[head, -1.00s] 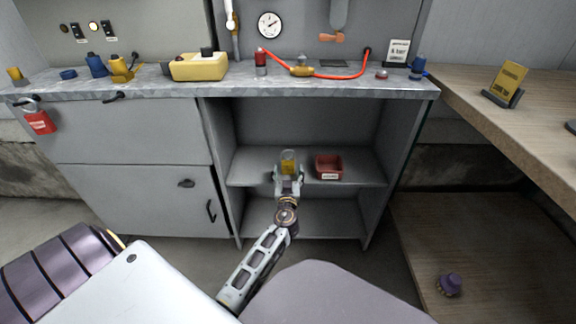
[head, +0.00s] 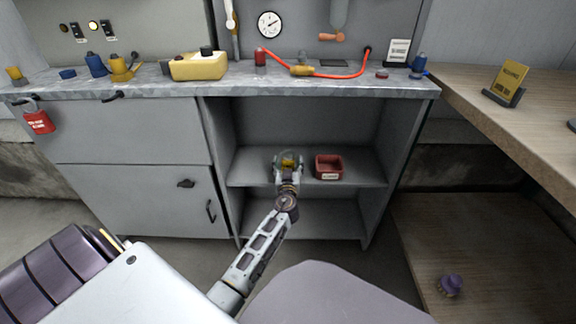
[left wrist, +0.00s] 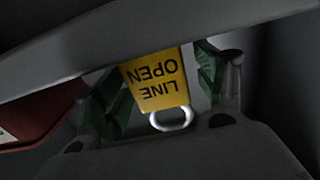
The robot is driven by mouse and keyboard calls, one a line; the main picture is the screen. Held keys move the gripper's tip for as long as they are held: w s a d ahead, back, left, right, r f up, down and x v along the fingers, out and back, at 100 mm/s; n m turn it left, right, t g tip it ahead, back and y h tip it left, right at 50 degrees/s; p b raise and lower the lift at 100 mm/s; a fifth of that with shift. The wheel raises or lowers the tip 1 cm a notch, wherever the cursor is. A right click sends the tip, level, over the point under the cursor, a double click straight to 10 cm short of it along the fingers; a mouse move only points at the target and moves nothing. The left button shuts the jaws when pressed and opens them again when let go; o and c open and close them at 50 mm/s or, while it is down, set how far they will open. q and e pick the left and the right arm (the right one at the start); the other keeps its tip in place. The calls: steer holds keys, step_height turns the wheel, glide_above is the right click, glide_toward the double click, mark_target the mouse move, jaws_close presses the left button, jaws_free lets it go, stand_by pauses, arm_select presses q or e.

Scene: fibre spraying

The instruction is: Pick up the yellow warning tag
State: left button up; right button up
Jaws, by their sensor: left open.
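The yellow tag (left wrist: 155,80) carries black "LINE OPEN" lettering, upside down in the left wrist view, and has a white ring at its lower end. In the head view the yellow tag (head: 288,162) shows only as a small patch over the cabinet's shelf. My left gripper (head: 287,158) reaches into the open cabinet bay around it. In the left wrist view the green-padded fingers of my left gripper (left wrist: 156,86) are open, one on each side of the tag. Whether either pad touches it, I cannot tell. My right gripper is not in view.
A red bin (head: 329,168) stands on the shelf (head: 364,174) just right of my left gripper. The grey worktop (head: 213,88) above holds a yellow box and a red hose. A yellow sign (head: 510,77) stands on the wooden bench at right.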

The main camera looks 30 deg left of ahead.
arm_select(q)
steer(key=c, duration=1.2)
steer(key=shift+o, duration=0.2)
steer(key=shift+r+p, duration=2.5)
steer(key=shift+r, duration=2.5)
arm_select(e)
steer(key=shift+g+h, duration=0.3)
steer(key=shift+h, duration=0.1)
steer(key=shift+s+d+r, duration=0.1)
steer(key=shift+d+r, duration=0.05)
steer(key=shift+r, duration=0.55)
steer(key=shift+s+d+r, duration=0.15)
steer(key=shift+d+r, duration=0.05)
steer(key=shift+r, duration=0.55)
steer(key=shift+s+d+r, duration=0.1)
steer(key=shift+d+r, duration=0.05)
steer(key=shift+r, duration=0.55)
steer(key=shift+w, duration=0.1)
